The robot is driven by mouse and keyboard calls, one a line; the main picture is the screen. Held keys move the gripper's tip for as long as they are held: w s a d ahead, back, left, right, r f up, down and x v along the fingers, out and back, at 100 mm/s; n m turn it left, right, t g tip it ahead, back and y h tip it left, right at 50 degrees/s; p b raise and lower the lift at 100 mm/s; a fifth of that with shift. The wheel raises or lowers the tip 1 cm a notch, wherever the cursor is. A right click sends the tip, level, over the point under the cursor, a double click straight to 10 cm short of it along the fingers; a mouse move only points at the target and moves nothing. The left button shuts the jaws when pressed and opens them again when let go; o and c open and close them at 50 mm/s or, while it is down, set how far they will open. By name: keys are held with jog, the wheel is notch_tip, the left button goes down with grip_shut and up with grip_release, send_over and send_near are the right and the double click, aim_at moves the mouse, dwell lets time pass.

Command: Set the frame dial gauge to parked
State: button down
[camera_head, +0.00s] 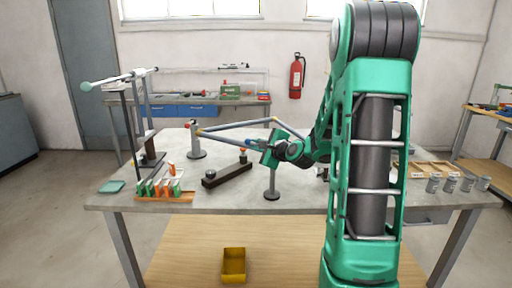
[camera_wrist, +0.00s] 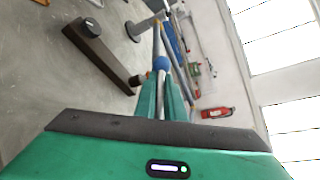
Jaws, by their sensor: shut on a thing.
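My gripper (camera_head: 263,146) is at the near end of a thin grey-blue bar beside the tubular frame (camera_head: 240,124) on the bench. In the wrist view my gripper (camera_wrist: 161,84) has its two green fingers close together on a grey rod, with a blue ball (camera_wrist: 161,63) just past the fingertips. The rod seems to be part of a pivoting arm. The gripped part is mostly hidden by the fingers. I cannot make out a dial face or a marked parked position. A dark bar (camera_head: 228,175) with a black knob at one end lies left of my gripper.
A round-footed post (camera_head: 272,182) stands below my gripper and another grey post (camera_head: 196,148) stands farther back. A wooden rack (camera_head: 165,196) of small coloured parts is at the left, near a tall stand (camera_head: 128,125). Several grey cans (camera_head: 451,184) sit at the right.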

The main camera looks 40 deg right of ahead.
jog(key=c, duration=1.8)
grip_release()
jog(key=shift+w+a+r+y, duration=0.3)
jog(key=shift+a+r, duration=0.15)
jog(key=shift+a, duration=0.05)
jog(key=shift+c, duration=0.2)
jog(key=shift+f, duration=0.1)
jog(key=shift+s+d+f, duration=0.15)
jog(key=shift+d, duration=0.05)
jog(key=shift+s, duration=0.1)
jog(key=v, duration=1)
jog(key=shift+s+a, duration=0.2)
jog(key=shift+c, duration=0.3)
